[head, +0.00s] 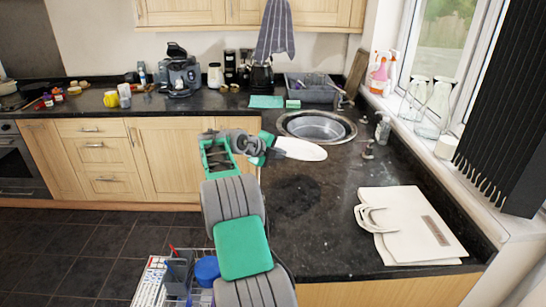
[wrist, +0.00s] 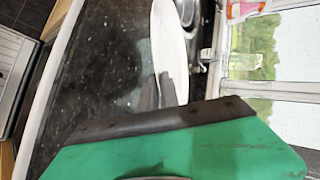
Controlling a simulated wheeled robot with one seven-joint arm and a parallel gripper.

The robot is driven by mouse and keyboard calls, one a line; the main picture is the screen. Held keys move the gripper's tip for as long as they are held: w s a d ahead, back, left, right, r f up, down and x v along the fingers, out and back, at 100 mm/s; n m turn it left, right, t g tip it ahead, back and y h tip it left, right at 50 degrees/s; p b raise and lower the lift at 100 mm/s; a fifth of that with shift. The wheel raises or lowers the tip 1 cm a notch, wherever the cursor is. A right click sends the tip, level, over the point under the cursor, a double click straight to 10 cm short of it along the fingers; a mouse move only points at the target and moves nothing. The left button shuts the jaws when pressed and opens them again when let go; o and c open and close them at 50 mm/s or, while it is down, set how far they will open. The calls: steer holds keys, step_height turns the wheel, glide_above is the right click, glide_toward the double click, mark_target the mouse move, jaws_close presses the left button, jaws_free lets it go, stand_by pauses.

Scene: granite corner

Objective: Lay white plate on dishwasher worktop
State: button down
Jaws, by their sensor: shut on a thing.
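The white plate (head: 301,149) is held out to the right of my gripper (head: 272,148), just in front of the sink, over the black granite worktop (head: 330,205). My gripper is shut on the plate's edge. In the wrist view the plate (wrist: 169,40) appears as a narrow white oval, with the gripper fingers (wrist: 160,92) at its lower end. How high the plate is above the worktop is hard to tell. I cannot tell which stretch of worktop has the dishwasher below it.
The round sink (head: 316,127) lies behind the plate. A cream bag (head: 410,225) lies on the right of the worktop. A soap bottle (head: 383,129) stands by the sink, and glass bottles (head: 434,108) stand on the sill. The worktop between plate and bag is clear, with a dark patch.

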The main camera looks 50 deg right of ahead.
steer(key=shift+h, duration=0.3)
steer(key=shift+s+d+f+b, duration=0.25)
steer(key=shift+f+b, duration=0.6)
steer(key=shift+b, duration=0.4)
steer(key=shift+s+d+f+b, duration=0.1)
steer(key=shift+s+f+b, duration=0.15)
steer(key=shift+f+b, duration=0.8)
steer(key=shift+s+d+f+b, duration=0.25)
steer(key=shift+f+b, duration=0.4)
steer(key=shift+b, duration=0.8)
step_height(320, 180, down, 2)
steer(key=b, duration=0.2)
steer(key=shift+f+b, duration=0.25)
steer(key=shift+b, duration=0.15)
steer(key=c, duration=1.2)
jaws_free()
steer(key=shift+f, duration=0.1)
steer(key=shift+o, duration=0.2)
steer(key=shift+a, duration=0.15)
steer(key=shift+b+v, duration=1.2)
steer(key=shift+v, duration=2.3)
